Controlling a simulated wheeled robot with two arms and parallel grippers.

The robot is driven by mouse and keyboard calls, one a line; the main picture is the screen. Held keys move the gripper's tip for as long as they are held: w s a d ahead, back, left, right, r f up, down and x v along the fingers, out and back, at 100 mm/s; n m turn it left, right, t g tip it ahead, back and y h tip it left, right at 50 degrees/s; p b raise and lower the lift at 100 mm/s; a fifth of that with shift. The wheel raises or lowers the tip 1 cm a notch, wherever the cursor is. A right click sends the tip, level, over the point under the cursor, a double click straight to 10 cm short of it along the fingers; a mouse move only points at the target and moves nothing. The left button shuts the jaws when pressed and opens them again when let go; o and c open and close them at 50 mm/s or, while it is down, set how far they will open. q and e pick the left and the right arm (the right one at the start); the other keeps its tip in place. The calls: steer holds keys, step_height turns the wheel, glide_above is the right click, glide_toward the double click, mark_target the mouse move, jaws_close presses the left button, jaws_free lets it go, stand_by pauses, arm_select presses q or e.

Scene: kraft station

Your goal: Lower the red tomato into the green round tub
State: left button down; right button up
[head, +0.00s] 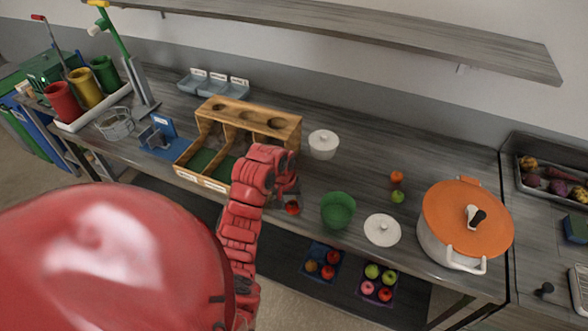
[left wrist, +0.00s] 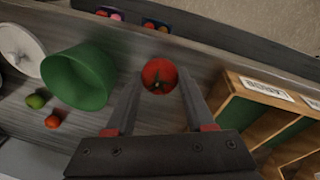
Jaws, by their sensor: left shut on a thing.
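The red tomato (head: 292,208) is held between the fingertips of my left gripper (head: 289,196), just left of the green round tub (head: 338,208). The left wrist view shows the tomato (left wrist: 160,72) between the two fingers of the left gripper (left wrist: 160,84), which are shut on it. The tub also shows in the left wrist view (left wrist: 84,76), to the left of the tomato and apart from it. Its open mouth faces up and I see nothing inside. My right gripper is not in view.
A white lid (head: 382,230) lies right of the tub. An orange fruit (head: 397,176) and a green one (head: 397,196) lie behind it. A wooden compartment box (head: 285,131) stands left, and a white lidded pot (head: 323,146) behind. A large orange-lidded pot (head: 450,242) stands right.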

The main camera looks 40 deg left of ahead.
arm_select(q)
steer(key=shift+s+d+r, duration=0.15)
steer(key=shift+s, duration=0.15)
steer(key=shift+d+r+p, duration=0.2)
steer(key=shift+r+p, duration=0.1)
steer(key=shift+p, duration=0.1)
steer(key=w+d+r+p, duration=0.1)
steer(key=w+d+r, duration=0.1)
steer(key=w+d+r+p, duration=0.1)
steer(key=w+d+r, duration=0.1)
steer(key=w+d+r+p, duration=0.1)
steer(key=d+r, duration=0.1)
steer(key=d, duration=0.1)
steer(key=shift+w+d+r, duration=0.1)
steer(key=shift+w+r, duration=0.2)
steer(key=shift+w, duration=0.1)
steer(key=w+d+f+b, duration=0.1)
steer(key=w+d+b, duration=0.2)
steer(key=w+d, duration=0.1)
steer(key=shift+w+d+f, duration=0.2)
steer(key=shift+w+d, duration=0.05)
steer(key=shift+d, duration=0.4)
steer(key=shift+f, duration=0.15)
steer(key=shift+f+b, duration=1.4)
steer(key=shift+f, duration=1.25)
steer(key=shift+f, duration=0.1)
